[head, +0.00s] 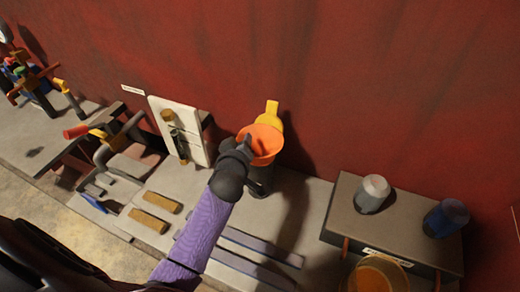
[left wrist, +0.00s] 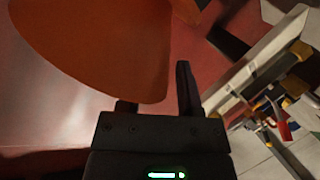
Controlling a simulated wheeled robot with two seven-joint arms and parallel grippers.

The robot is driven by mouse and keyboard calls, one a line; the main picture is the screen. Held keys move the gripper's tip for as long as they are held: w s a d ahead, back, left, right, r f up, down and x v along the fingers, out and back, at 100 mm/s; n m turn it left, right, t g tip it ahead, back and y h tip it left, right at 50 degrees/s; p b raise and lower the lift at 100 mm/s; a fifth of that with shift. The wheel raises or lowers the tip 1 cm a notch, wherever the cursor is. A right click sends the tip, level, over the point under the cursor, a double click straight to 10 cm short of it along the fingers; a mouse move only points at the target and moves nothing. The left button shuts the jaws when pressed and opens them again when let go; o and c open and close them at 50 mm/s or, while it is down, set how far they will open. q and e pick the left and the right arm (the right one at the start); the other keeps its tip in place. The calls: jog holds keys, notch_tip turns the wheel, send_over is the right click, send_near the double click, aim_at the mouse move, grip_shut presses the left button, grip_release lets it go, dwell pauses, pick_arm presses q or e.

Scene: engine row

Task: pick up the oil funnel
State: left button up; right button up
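The orange oil funnel (head: 266,137) stands near the red wall in the head view, its wide mouth up. Its cone fills the upper left of the left wrist view (left wrist: 100,45). My left gripper (head: 246,148) is right at the funnel's mouth. In the left wrist view my left gripper (left wrist: 156,98) has its fingers apart. One finger shows in full beside the cone's edge; the other is mostly hidden by the cone. I cannot tell whether either finger touches the funnel. My right gripper is not in view.
A yellow piece (head: 271,110) shows behind the funnel. A white panel (head: 180,130) with fittings is left of it. A raised grey stand (head: 398,236) with a light canister (head: 373,192) and a blue canister (head: 446,217) is at right. Tan blocks (head: 155,211) lie on the bench.

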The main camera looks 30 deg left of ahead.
pick_arm(q)
grip_shut()
